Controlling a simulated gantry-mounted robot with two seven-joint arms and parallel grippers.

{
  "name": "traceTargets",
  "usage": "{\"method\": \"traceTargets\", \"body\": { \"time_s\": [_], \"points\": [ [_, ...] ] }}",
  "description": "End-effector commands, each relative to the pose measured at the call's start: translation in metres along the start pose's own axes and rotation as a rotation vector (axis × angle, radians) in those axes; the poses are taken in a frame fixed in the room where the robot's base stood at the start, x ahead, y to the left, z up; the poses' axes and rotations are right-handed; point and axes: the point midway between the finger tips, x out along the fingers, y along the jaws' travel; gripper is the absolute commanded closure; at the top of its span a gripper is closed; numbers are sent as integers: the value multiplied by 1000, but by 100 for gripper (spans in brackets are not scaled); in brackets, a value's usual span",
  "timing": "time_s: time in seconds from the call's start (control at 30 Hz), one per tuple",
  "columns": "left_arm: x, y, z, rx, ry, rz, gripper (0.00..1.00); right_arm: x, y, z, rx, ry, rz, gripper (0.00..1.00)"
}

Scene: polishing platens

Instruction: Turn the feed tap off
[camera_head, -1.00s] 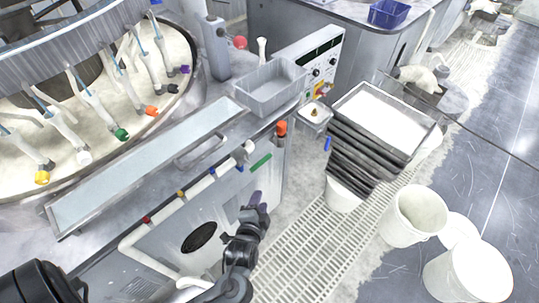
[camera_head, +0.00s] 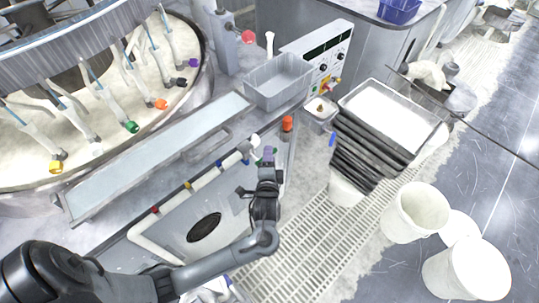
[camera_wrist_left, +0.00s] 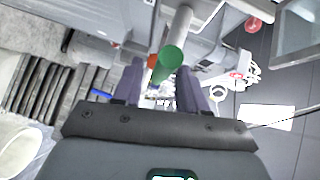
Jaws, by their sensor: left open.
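A white feed pipe (camera_head: 207,179) runs along the front of the polishing machine, with small red, yellow and blue valves on it. A green tap handle at its far right end is mostly hidden behind my left gripper (camera_head: 268,158) in the head view. My right gripper is not in view.
An orange-capped part (camera_head: 287,124) stands just beyond the gripper. A grey bin (camera_head: 278,82) and control panel (camera_head: 325,58) are behind it. A stack of dark trays (camera_head: 365,150) and white buckets (camera_head: 413,212) stand to the right, beside a floor grating (camera_head: 310,222).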

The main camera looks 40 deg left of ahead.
Motion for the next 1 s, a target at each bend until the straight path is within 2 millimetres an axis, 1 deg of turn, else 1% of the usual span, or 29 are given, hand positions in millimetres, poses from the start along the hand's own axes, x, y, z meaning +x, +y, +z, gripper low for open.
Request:
{"method": "traceTargets", "body": {
  "time_s": [0.03,0.2,0.5,0.53,0.57,0.7,0.8,1.0],
  "points": [
    [5,0,0,1,0,-1,58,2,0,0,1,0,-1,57],
    [14,0,0,1,0,1,58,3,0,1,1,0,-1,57],
    [16,0,0,0,0,2,58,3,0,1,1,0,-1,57],
    [16,0,0,0,0,1,60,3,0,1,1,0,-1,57],
    [16,0,0,0,0,1,64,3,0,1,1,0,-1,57],
    [16,0,0,0,0,1,86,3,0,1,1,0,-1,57],
    [16,0,0,0,0,1,100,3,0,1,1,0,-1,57],
    [16,0,0,0,1,1,100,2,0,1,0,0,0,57]
  ]
}}
